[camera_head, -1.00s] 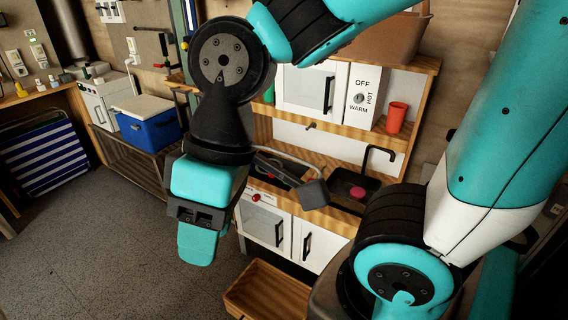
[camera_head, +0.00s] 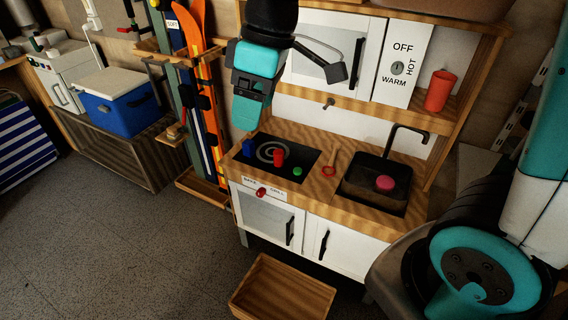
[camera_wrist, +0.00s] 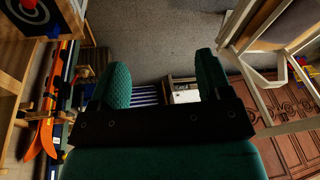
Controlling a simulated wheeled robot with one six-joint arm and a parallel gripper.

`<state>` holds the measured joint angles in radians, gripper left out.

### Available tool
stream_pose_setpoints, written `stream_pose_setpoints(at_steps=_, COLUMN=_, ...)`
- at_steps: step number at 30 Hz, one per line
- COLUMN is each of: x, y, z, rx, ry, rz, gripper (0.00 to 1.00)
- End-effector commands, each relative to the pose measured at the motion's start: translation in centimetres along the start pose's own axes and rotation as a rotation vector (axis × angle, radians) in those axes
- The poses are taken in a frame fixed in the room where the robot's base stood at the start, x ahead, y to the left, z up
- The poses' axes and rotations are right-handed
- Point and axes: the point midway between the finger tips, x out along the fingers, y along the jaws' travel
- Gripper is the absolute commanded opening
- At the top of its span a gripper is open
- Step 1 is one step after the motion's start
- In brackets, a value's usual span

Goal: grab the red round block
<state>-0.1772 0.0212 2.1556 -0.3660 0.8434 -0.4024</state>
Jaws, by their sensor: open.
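A red round block (camera_head: 278,157) stands upright on the black cooktop (camera_head: 300,157) of the play kitchen, on the left of its counter. A small blue block (camera_head: 248,147) is to its left and a small green one (camera_head: 297,171) to its right. My gripper (camera_head: 246,112) appears above and left of the red block in the head view, apart from it. In the wrist view my gripper (camera_wrist: 162,78) has its two green fingers spread with nothing between them.
A black sink (camera_head: 362,198) with a pinkish-red round piece (camera_head: 385,184) and a tap (camera_head: 408,140) is right of the cooktop. A red cup (camera_head: 439,91) stands on the shelf. An open wooden box (camera_head: 282,290) lies on the floor below. Orange skis (camera_head: 205,90) lean at left.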

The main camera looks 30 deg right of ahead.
Motion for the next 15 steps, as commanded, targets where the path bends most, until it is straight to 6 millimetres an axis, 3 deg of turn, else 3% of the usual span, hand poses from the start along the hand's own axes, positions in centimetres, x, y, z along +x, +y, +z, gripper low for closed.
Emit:
stream_pose_setpoints(at_steps=1, x=3.2, y=4.1, z=-1.0, rx=-0.048, ry=-0.022, rz=0.019, gripper=0.71)
stream_pose_setpoints(at_steps=7, x=10.3, y=18.4, z=-3.6, rx=-0.287, ry=-0.108, rz=0.074, gripper=0.71)
stream_pose_setpoints(at_steps=12, x=17.7, y=29.3, z=-2.7, rx=-0.472, ry=-0.182, rz=0.080, gripper=0.71)
stream_pose_setpoints(at_steps=15, x=21.6, y=34.0, z=-1.4, rx=-0.560, ry=-0.215, rz=0.071, gripper=0.71)
